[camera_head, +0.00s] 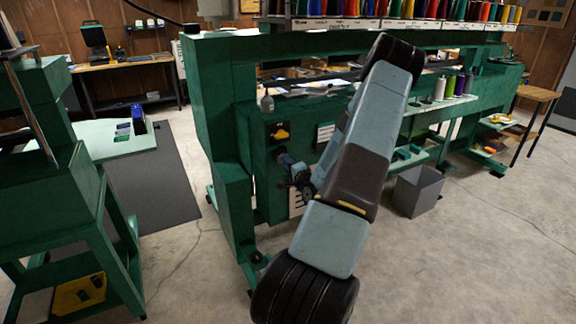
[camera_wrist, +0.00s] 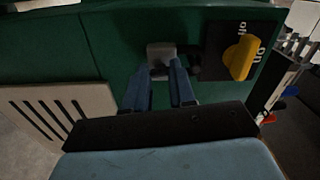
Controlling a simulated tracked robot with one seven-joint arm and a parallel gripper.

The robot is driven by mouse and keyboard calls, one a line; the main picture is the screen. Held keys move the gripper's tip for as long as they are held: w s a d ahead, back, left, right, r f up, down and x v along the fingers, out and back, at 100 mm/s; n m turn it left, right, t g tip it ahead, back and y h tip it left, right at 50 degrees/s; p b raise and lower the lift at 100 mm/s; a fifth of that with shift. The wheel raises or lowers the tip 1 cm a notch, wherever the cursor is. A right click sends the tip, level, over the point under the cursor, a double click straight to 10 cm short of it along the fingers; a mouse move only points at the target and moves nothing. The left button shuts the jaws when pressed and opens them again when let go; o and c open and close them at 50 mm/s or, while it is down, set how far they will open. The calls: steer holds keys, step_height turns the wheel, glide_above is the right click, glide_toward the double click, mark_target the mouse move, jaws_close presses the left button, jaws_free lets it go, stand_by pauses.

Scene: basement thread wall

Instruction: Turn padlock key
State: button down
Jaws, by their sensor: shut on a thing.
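A small grey padlock body (camera_wrist: 160,52) hangs on the green machine panel in the wrist view, left of the black switch plate. My gripper (camera_wrist: 163,78) reaches up to it, its two blue fingers close to the padlock's lower edge. The fingers are shut on the padlock key, which is mostly hidden between them. In the head view my gripper (camera_head: 285,160) is at the green panel below the yellow switch, and the padlock and key are too small and covered to make out.
A yellow rotary knob (camera_wrist: 241,58) on the black plate is close right of the padlock, with dark fittings between. A pale slotted vent plate (camera_wrist: 45,115) is at left. In the head view, a grey bin (camera_head: 417,191) stands right of my arm. Open floor lies in front.

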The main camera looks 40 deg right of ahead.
steer(key=shift+s+d+f+m, duration=0.15)
steer(key=shift+m, duration=0.25)
steer(key=c, duration=0.9)
jaws_free()
steer(key=v, duration=1.3)
steer(key=shift+s+a, duration=0.25)
steer(key=shift+s, duration=0.05)
